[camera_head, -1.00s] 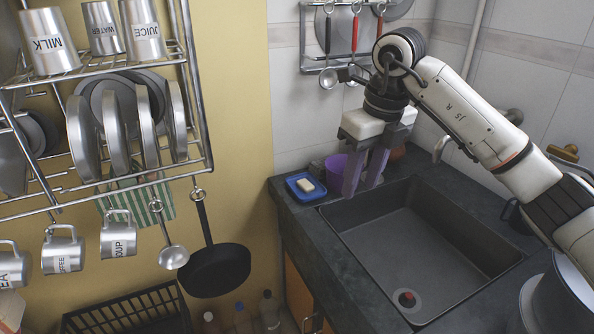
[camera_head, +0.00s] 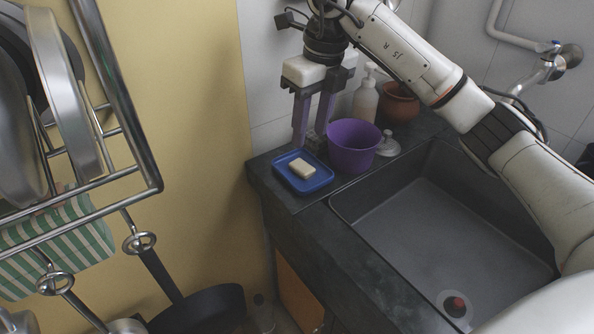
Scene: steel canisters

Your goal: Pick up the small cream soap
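The small cream soap (camera_head: 302,170) lies flat in a blue dish (camera_head: 318,184) on the dark counter, at the corner left of the sink. My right gripper (camera_head: 310,140) points down behind the dish, just above and beyond the soap in the picture. Its two purple-grey fingers are apart with a gap between them, and no object is visibly held. A small dark item shows partly behind the fingertips. My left gripper is not in view.
A purple bowl (camera_head: 354,146) stands right of the dish, close to my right gripper. A soap dispenser (camera_head: 366,100) and a brown pot (camera_head: 398,103) stand behind it. The sink (camera_head: 440,230) is at right. A metal rack (camera_head: 130,90) and hanging pan (camera_head: 200,308) are at left.

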